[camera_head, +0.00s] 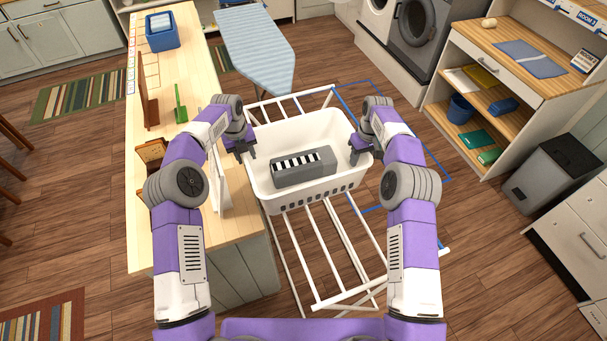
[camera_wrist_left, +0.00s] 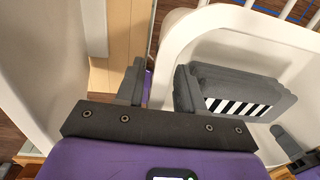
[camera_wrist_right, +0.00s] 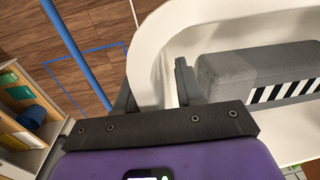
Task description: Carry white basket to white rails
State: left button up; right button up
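The white basket (camera_head: 318,190) is upright over the white rails (camera_head: 335,262) of a rack, which extend in front of and behind it. I cannot tell whether its bottom touches them. A grey block with a black-and-white striped panel (camera_head: 303,167) lies inside. My left gripper (camera_head: 245,151) is on the basket's left rim; in the left wrist view its fingers stand either side of the basket wall (camera_wrist_left: 162,62). My right gripper (camera_head: 356,155) is on the right rim, its fingers either side of the wall (camera_wrist_right: 152,85). Both appear closed on the basket.
A wooden counter (camera_head: 165,235) runs close along the left, with a blue bin (camera_head: 162,32) at its far end. An ironing board (camera_head: 258,50) stands behind. A blue outline (camera_head: 440,215) surrounds part of the rack's right side. Shelves (camera_head: 480,95) and a grey bin (camera_head: 553,172) stand right.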

pick_arm(q)
jog(key=shift+r, duration=0.15)
pick_arm(e)
jog(key=shift+r, duration=0.3)
pick_arm(q)
notch_tip(320, 180, up, 12)
jog(key=a, duration=0.1)
jog(key=shift+s, duration=0.2)
pick_arm(e)
jog(key=r, duration=0.7)
jog(key=shift+w+d, duration=0.1)
jog(key=shift+d, duration=0.2)
